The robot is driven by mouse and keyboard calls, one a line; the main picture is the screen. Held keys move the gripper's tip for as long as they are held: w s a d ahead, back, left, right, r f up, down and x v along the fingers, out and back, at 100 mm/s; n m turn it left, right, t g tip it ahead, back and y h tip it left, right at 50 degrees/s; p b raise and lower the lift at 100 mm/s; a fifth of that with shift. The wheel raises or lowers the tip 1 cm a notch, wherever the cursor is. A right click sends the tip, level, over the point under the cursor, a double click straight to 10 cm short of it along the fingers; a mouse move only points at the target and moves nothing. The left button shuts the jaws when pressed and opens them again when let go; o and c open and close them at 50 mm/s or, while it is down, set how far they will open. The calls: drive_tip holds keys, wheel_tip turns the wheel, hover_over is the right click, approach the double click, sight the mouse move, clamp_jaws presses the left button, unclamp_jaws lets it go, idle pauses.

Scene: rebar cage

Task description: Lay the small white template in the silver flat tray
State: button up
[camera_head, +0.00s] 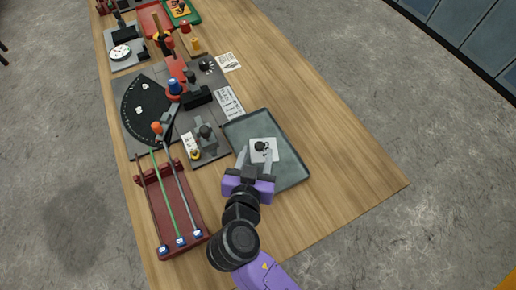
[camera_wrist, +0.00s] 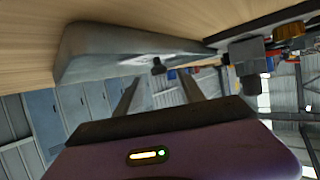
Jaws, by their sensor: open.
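The small white template (camera_head: 270,156) is a pale square plate with a dark knob on top. It lies in the silver flat tray (camera_head: 289,175), a grey shallow tray on the wooden table. In the wrist view the tray (camera_wrist: 90,50) shows side-on, with the template (camera_wrist: 150,58) as a pale strip with its dark knob. My gripper (camera_head: 257,153) is open, its fingers at the template, one on each side of the knob. Whether the fingers touch the knob cannot be told.
A red rack (camera_head: 152,205) with several coloured rods stands left of the tray. A dark bending machine (camera_head: 150,107) lies beyond it. Paper sheets (camera_head: 229,103) lie behind the tray. The table is clear to the right.

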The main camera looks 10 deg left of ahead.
drive_tip(key=b+v, duration=0.1)
drive_tip(key=v, duration=0.8)
drive_tip(key=shift+s, duration=0.2)
drive_tip(key=s+a+r+n+y, duration=0.2)
drive_tip(key=a+n+y, duration=0.5)
drive_tip(key=s+d+m+h, duration=0.2)
drive_tip(key=s+d, duration=0.4)
drive_tip(key=d, duration=0.4)
drive_tip(key=s+d+r+m+t+h, duration=0.1)
drive_tip(key=s+d, duration=0.4)
drive_tip(key=d, duration=0.6)
drive_tip(key=s+d+r+m+h, duration=0.1)
drive_tip(key=s+d+m+h, duration=0.2)
drive_tip(key=s+d, duration=0.3)
drive_tip(key=d, duration=0.4)
drive_tip(key=shift+s+d, duration=0.35)
drive_tip(key=shift+d, duration=0.05)
